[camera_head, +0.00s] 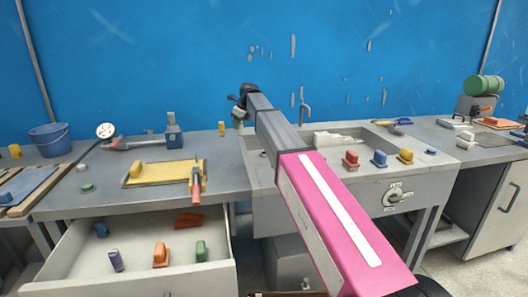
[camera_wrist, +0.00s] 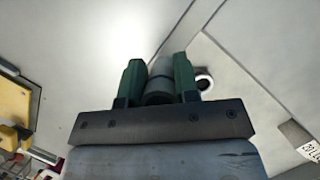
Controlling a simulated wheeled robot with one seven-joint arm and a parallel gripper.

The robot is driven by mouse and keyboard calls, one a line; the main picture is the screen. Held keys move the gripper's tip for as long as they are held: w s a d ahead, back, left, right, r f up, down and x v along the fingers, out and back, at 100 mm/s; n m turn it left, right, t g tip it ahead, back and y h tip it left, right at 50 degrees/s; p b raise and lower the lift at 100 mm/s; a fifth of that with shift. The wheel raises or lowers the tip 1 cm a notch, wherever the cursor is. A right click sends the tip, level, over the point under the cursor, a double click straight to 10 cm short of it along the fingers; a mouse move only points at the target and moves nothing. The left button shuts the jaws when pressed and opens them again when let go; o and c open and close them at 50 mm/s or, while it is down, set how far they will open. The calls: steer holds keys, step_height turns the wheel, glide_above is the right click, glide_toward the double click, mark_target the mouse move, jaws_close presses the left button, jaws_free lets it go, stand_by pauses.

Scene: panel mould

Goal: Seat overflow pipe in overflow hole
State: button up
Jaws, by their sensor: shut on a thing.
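My gripper (camera_wrist: 158,78) is shut on a grey cylindrical pipe (camera_wrist: 159,88), held between its two green fingers in the wrist view. The pipe's far end is hard to make out against the pale surface. A dark round hole with a pale rim (camera_wrist: 204,83) shows just right of the right finger, partly hidden by it; I take it for the overflow hole. The pipe appears beside the hole, not in it. In the head view my gripper (camera_head: 238,116) is at the back left of the sink unit (camera_head: 258,178); the pipe cannot be made out there.
A tap (camera_head: 304,112) stands behind the basin, which holds white blocks (camera_head: 334,139). Red (camera_head: 351,161), blue (camera_head: 380,159) and yellow (camera_head: 406,156) pieces line its front rim. A yellow board (camera_head: 165,174) lies left. An open drawer (camera_head: 65,262) juts out below.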

steer(key=shift+w+d+f, duration=0.15)
steer(key=shift+w+d, duration=0.05)
steer(key=shift+d, duration=0.1)
steer(key=d+f, duration=0.2)
steer(key=d, duration=0.1)
steer(key=d+f, duration=0.2)
steer(key=d, duration=0.2)
steer(key=d+f, duration=0.2)
steer(key=d, duration=0.2)
steer(key=shift+f, duration=2.3)
steer(key=o, duration=0.6)
steer(key=shift+f, duration=0.15)
steer(key=shift+c, duration=0.2)
steer(key=o, duration=0.4)
steer(key=v, duration=1.2)
steer(key=shift+d, duration=0.1)
